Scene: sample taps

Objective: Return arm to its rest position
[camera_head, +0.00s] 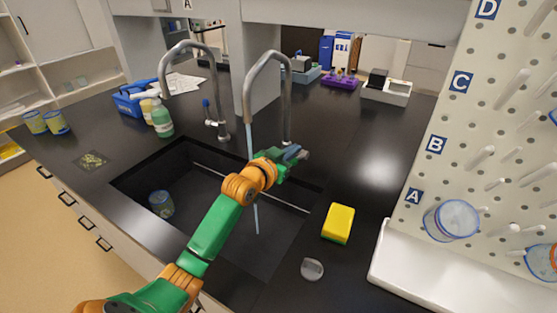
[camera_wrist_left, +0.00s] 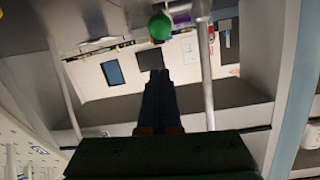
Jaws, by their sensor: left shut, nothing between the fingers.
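My left arm comes in from the lower left in the head view, green and orange, and reaches over the sink. My left gripper (camera_head: 299,154) is at the foot of the right-hand tap (camera_head: 286,95), at the sink's back right edge. Its fingers are together with nothing between them. In the left wrist view the closed dark fingers (camera_wrist_left: 158,82) point up the picture, with a grey tap pipe (camera_wrist_left: 204,75) just to their right. A thin blue stream of water (camera_head: 251,140) hangs from the right tap's spout into the sink. My right gripper is not in view.
A second tap (camera_head: 214,95) stands to the left. A blue-rimmed cup (camera_head: 161,204) is in the dark sink. A yellow sponge (camera_head: 338,223) and a clear round item (camera_head: 312,269) lie right of the sink. A pegboard (camera_head: 480,130) rises at the right above a white tray (camera_head: 440,285).

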